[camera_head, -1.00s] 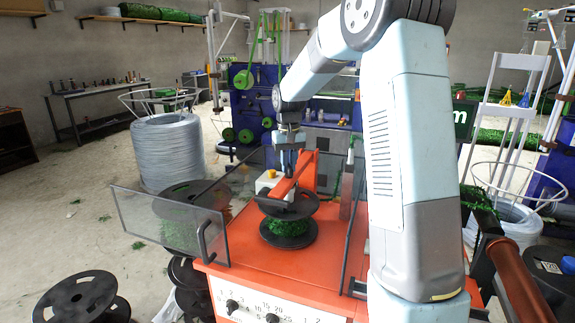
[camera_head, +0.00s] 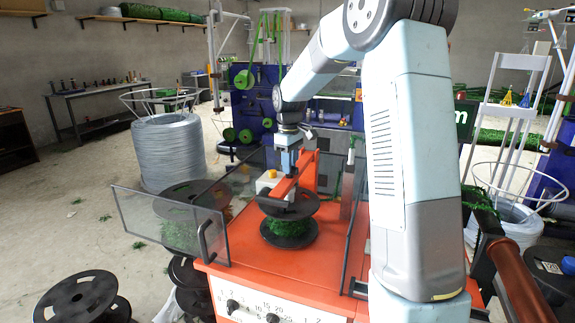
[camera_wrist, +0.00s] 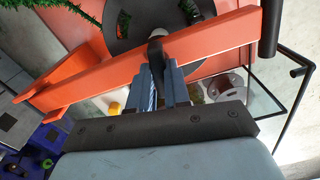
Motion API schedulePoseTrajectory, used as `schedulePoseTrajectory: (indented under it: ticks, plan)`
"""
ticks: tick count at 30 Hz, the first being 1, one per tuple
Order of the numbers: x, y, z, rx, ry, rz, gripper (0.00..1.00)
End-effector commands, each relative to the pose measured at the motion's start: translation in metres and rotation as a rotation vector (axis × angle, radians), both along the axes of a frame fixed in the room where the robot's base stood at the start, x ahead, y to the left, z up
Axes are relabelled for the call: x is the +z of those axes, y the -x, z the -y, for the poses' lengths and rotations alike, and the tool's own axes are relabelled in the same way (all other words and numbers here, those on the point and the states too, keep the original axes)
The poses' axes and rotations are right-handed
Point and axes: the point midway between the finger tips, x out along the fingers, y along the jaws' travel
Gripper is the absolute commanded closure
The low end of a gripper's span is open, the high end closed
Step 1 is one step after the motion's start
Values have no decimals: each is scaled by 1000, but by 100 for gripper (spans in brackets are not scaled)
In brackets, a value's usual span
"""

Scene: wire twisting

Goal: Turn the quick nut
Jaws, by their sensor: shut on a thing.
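The quick nut (camera_wrist: 156,48) is a small dark grey piece at the orange bar (camera_wrist: 205,36), seen between my fingers in the wrist view. My gripper (camera_wrist: 160,76) is shut on it, one blue-grey finger on each side. In the head view my gripper (camera_head: 288,172) points down over the machine, just above the spool. The nut is too small and hidden to make out there. The black spool (camera_head: 290,233) with green wire stands on the orange machine top (camera_head: 330,255), below the bar. Its flange also shows in the wrist view (camera_wrist: 122,42).
Clear guard panels stand around the machine, one open door (camera_head: 165,218) with a black handle at the left. Empty black spools (camera_head: 80,298) lie on the floor at lower left. A large wire coil (camera_head: 168,150) stands behind. A yellow knob (camera_head: 272,174) is left of my gripper.

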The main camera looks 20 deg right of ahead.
Motion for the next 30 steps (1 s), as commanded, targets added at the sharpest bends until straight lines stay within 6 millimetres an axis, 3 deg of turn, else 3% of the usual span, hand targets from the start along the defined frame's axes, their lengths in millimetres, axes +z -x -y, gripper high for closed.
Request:
schedulePoseTrajectory:
  ticks: [19, 20, 27, 30]
  plan:
    - [1, -2, 1, 53, 1, 5, 100]
    - [1, -2, 1, 52, 1, 5, 82]
    - [0, -1, 1, 52, 1, 2, 59]
    - [0, -1, 1, 52, 1, 2, 57]
